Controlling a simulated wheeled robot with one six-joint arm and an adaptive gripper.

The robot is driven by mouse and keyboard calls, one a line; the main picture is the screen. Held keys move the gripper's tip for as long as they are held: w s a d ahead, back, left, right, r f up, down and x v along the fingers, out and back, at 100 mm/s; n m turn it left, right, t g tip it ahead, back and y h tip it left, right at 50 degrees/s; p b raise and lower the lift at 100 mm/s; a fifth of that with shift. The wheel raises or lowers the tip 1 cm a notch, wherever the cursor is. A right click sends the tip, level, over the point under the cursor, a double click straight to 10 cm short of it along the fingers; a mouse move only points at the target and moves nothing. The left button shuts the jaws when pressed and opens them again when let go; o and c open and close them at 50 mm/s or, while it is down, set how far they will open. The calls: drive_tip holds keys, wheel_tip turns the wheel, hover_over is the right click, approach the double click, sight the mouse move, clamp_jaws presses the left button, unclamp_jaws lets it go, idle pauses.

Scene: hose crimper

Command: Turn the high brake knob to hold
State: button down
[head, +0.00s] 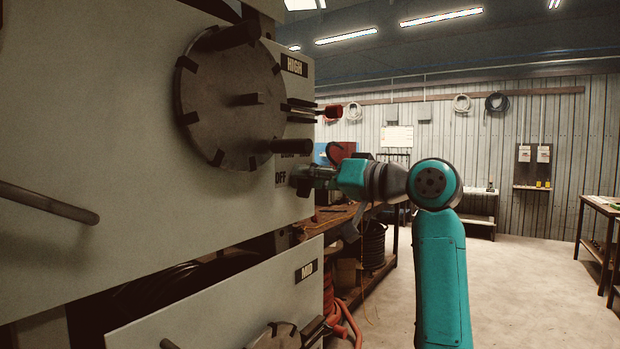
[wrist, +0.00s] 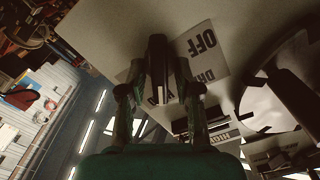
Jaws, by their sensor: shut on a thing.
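The high brake knob (wrist: 157,52) is a dark, narrow knob on the pale panel. In the wrist view it stands between the two fingers of my gripper (wrist: 159,80), which is shut on it. A white label (wrist: 205,50) with OFF and other partly covered words lies around the knob, upside down in this view. In the head view my gripper (head: 312,178) reaches the panel from the right, beside the word OFF. The knob is mostly hidden there. The knob's exact pointing direction is hard to tell.
Below is a panel marked MID (head: 306,271). A bench with hoses stands behind my arm.

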drive_tip(key=c, duration=1.1)
unclamp_jaws()
drive_tip(key=shift+c, duration=0.2)
drive_tip(key=shift+d, duration=0.1)
drive_tip(key=v, duration=1.2)
drive_tip(key=shift+f, duration=0.15)
